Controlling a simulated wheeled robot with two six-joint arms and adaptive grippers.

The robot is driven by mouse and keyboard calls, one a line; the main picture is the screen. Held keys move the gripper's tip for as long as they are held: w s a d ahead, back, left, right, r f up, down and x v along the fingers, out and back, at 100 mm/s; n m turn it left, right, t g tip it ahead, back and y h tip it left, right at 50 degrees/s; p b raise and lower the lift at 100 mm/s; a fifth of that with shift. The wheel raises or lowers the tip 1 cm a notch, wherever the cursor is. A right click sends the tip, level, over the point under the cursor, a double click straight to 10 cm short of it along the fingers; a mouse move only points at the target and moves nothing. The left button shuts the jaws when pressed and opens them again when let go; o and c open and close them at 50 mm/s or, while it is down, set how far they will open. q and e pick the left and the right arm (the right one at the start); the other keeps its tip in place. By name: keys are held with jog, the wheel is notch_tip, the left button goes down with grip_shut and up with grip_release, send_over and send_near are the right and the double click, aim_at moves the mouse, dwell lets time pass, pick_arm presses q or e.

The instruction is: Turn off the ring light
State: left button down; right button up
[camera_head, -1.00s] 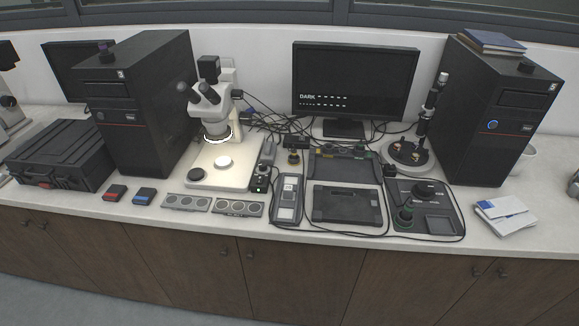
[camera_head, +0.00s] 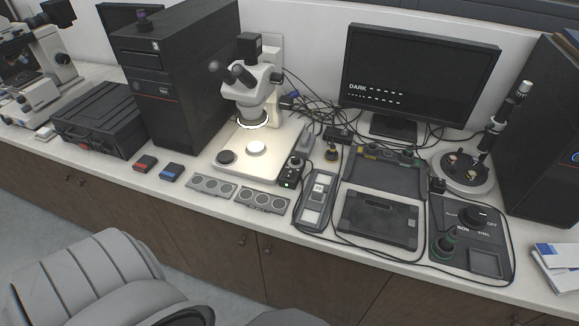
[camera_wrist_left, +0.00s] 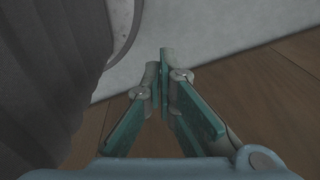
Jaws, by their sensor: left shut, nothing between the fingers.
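In the head view the ring light (camera_head: 252,122) glows around the lower end of the white stereo microscope (camera_head: 250,88). A small black control box (camera_head: 291,172) with a knob and a lit green spot stands just right of the microscope's base (camera_head: 232,168). My left gripper (camera_wrist_left: 164,55) shows only in the left wrist view. Its teal fingers meet at the tips with nothing between them, and the wood cabinet front and grey floor lie behind. My right gripper is in neither current view.
A black case (camera_head: 100,125) and computer tower (camera_head: 185,75) stand to the left. Red (camera_head: 145,163) and blue (camera_head: 171,172) boxes and slide holders (camera_head: 263,199) line the front edge. A monitor (camera_head: 418,75), cables and a panel with knobs (camera_head: 470,240) are to the right.

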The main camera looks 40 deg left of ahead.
pick_arm(q)
jog(key=w+a+r+t+y+b, duration=0.1)
jog(key=w+a+r+t+b, duration=0.15)
jog(key=w, duration=0.75)
jog(key=w+a+r+t+y+b, duration=0.15)
jog(key=w+a+r, duration=0.25)
jog(key=w, duration=0.6)
jog(key=w+r+n+t+b, duration=0.1)
jog(key=w+r, duration=0.2)
jog(key=r, duration=0.5)
jog(key=w+a+r+n+t+y+b, duration=0.1)
jog(key=w+r, duration=0.3)
jog(key=r, duration=0.4)
jog(key=w+a+r+n+t+y+b, duration=0.1)
jog(key=w+r+t+b, duration=0.1)
jog(key=r, duration=0.6)
jog(key=shift+w+r+n+t, duration=0.15)
jog(key=shift+w+t, duration=0.15)
jog(key=shift+w, duration=0.3)
jog(key=shift+w+r+n+t, duration=0.15)
jog(key=shift+w+t, duration=0.15)
jog(key=shift+w, duration=0.25)
jog(key=w+a+r+t, duration=0.2)
jog(key=w+r+t, duration=0.3)
jog(key=w+r, duration=0.3)
jog(key=shift+a+r+n, duration=0.3)
jog(key=shift+r, duration=0.5)
